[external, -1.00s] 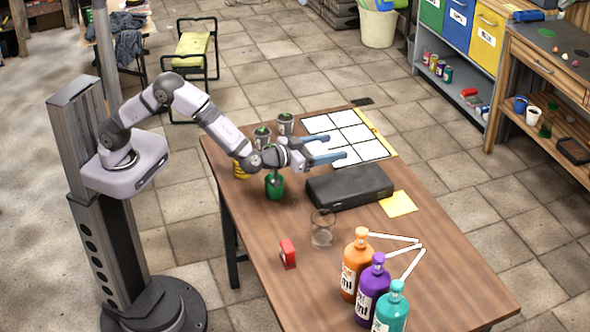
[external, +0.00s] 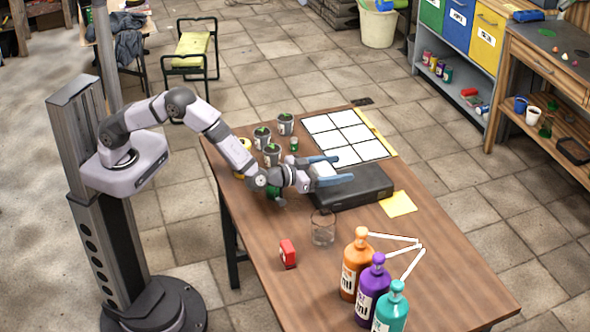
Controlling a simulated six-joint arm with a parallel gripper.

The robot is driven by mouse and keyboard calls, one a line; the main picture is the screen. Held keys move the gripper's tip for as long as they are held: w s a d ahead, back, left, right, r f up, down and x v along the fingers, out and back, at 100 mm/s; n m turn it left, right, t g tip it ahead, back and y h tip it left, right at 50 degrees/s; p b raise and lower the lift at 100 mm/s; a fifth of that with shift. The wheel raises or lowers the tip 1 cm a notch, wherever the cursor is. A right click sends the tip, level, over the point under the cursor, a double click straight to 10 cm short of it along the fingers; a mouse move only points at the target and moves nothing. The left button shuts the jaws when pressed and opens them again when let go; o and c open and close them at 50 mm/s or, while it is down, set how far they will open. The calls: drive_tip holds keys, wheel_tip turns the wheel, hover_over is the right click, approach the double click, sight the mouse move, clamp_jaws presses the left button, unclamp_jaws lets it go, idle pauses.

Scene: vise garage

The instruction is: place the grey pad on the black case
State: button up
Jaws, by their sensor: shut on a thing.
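The black case (external: 372,186) lies flat and closed on the wooden table, right of my arm. My gripper (external: 335,170), with blue fingers, is over the left part of the case. A small pale thing, apparently the grey pad (external: 324,169), shows between the fingers, and my gripper is shut on it. The fingers hide much of the pad and part of the case top. I cannot tell whether the pad touches the case.
A white gridded board (external: 345,137) lies behind the case and a yellow note (external: 398,204) to its right. A clear glass (external: 323,228) stands in front. Several dark cans (external: 272,154) stand behind my arm. A red object (external: 288,254) and bottles (external: 373,291) are nearer the front.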

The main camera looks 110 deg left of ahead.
drive_tip(key=shift+f, duration=1.95)
drive_tip(key=shift+f, duration=0.15)
drive_tip(key=o, duration=1)
drive_tip(key=shift+o, duration=0.2)
drive_tip(key=shift+d+r, duration=0.1)
drive_tip(key=shift+r, duration=0.1)
drive_tip(key=b+v, duration=0.1)
drive_tip(key=v, duration=1.1)
drive_tip(key=shift+f, duration=0.1)
